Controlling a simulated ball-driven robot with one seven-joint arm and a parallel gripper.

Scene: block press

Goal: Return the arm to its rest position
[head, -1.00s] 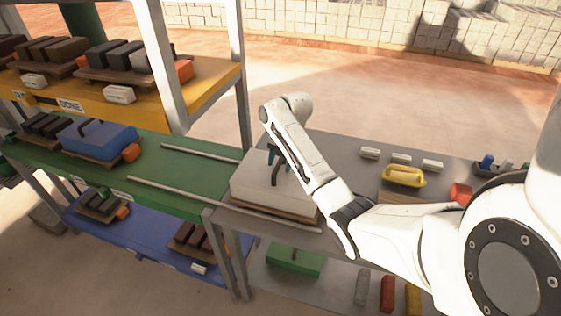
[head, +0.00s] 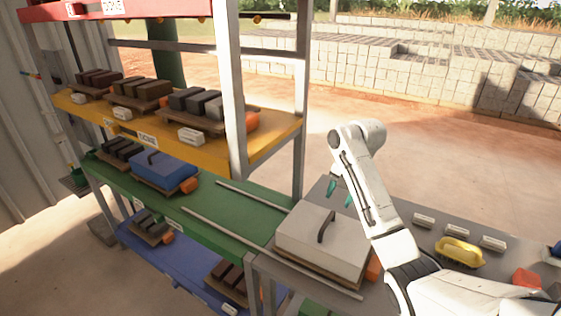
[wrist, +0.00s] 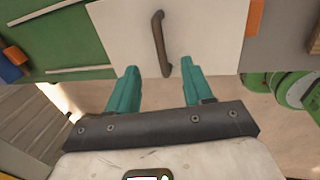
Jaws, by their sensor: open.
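My arm (head: 375,205) reaches out from the lower right, bent at its top joint. My gripper (head: 340,194) points down with its teal fingers apart and nothing between them. In the wrist view my gripper (wrist: 159,68) shows its fingers spread, short of a dark handle (wrist: 161,45). That handle stands on a white box-like cover (head: 312,246), which sits on a brown board at the left end of the grey table. In the head view the gripper is above the handle (head: 326,226) and clear of it.
A green shelf (head: 215,212) with two rails adjoins the table on the left, and a blue cover (head: 165,172) sits on it. A rack post (head: 233,90) stands behind. A yellow-handled thing (head: 459,251) and white labels lie on the table at right.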

